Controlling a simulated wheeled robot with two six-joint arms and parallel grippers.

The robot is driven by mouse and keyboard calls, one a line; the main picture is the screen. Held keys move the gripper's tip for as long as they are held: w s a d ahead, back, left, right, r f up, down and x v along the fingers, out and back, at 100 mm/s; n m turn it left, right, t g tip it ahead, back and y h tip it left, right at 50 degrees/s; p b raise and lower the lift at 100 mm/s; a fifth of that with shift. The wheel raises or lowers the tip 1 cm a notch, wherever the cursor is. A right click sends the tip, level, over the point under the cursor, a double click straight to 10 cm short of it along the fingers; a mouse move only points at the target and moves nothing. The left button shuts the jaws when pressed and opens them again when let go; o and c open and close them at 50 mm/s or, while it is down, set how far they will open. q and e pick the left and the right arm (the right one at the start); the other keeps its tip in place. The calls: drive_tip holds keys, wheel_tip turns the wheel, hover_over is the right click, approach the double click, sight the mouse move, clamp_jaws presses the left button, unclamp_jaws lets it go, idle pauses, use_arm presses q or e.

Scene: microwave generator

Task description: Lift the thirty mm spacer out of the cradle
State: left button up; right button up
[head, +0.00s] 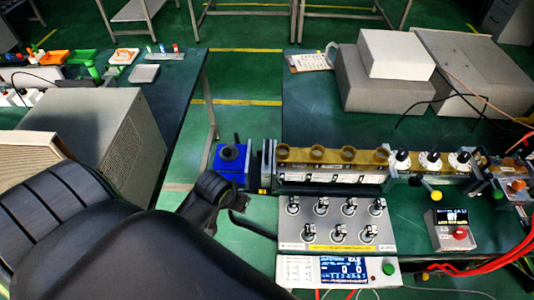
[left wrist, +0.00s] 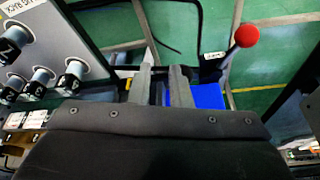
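My left gripper shows in the left wrist view (left wrist: 163,78) with its two grey fingers apart and nothing clearly held between them. A blue block (left wrist: 207,97) lies just past the right finger. In the head view the dark end of my left arm reaches in front of the blue block (head: 230,178), which carries a dark round piece (head: 230,153) on top. The fingertips are hidden there by my arm. I cannot pick out the thirty mm spacer or its cradle with certainty. My right gripper is not in view.
A rail of brass blocks with round openings (head: 348,155) runs right from the blue block. A panel with several switches (head: 338,222) stands in front, above a display unit (head: 345,268). A red ball knob (left wrist: 246,35) is on a lever near the gripper. Grey boxes (head: 435,70) stand behind.

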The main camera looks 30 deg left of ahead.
use_arm(q)
drive_tip(key=w+r+n+t, duration=0.1)
drive_tip(key=w+r+n, duration=0.1)
drive_tip(key=w+r, duration=0.75)
drive_tip(key=n, duration=0.1)
approach(267, 146)
drive_tip(key=b+x, duration=0.2)
drive_tip(key=b, duration=0.3)
drive_tip(key=b+x, duration=0.2)
drive_tip(key=b, duration=0.4)
drive_tip(key=shift+s+d+f, duration=0.15)
drive_tip(key=shift+s+f, duration=0.2)
drive_tip(key=shift+w+f+b, duration=0.35)
drive_tip(key=shift+f+b, duration=0.1)
drive_tip(key=shift+b, duration=0.4)
drive_tip(key=shift+f, duration=0.1)
drive_tip(key=shift+w+a+f+b, duration=0.2)
drive_tip(key=shift+f+b, duration=0.25)
drive_tip(key=shift+b, duration=0.3)
drive_tip(key=b+x, duration=0.4)
drive_tip(key=shift+w+a+r, duration=0.1)
drive_tip(key=shift+w, duration=0.15)
